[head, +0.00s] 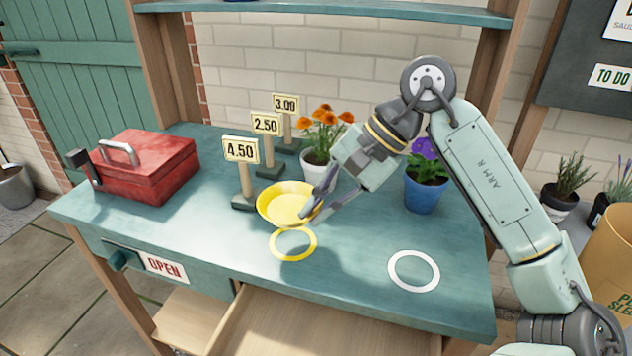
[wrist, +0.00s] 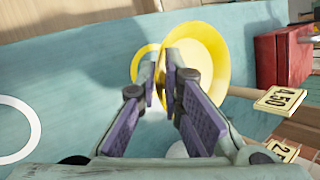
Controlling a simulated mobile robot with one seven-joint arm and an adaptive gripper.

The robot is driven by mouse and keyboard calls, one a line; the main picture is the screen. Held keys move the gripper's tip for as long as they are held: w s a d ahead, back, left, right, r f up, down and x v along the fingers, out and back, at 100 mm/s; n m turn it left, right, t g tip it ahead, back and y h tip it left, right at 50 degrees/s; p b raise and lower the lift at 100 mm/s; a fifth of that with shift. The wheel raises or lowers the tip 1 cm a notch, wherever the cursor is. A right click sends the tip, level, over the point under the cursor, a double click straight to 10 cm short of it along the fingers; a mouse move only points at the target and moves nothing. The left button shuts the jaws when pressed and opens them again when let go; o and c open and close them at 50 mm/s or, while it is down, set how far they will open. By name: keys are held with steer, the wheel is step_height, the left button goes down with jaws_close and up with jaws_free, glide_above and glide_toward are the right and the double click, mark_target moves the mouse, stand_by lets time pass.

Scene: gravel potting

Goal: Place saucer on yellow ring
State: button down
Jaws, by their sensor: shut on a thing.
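The yellow saucer (head: 284,203) is held at its right rim by my gripper (head: 312,207) in the head view. It appears to be above the bench, just behind the yellow ring (head: 293,257); the exact height is hard to tell. In the wrist view the saucer (wrist: 210,62) is at the top centre, with its rim between the fingertips of my gripper (wrist: 167,80). The yellow ring (wrist: 139,60) shows partly there, left of the saucer and partly hidden by it and a finger.
A white ring (head: 414,272) lies on the bench to the right. Price signs (head: 241,150), an orange-flowered pot (head: 318,160) and a blue pot (head: 425,192) stand behind. A red cash box (head: 147,165) is at left. An open drawer (head: 320,325) is below the front edge.

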steer(key=shift+w, duration=0.15)
steer(key=shift+f+b, duration=0.95)
steer(key=shift+f, duration=2.35)
steer(key=shift+f+b, duration=0.6)
steer(key=shift+b, duration=0.2)
steer(key=c, duration=1.7)
jaws_free()
steer(key=shift+o, duration=0.2)
steer(key=v, duration=1.2)
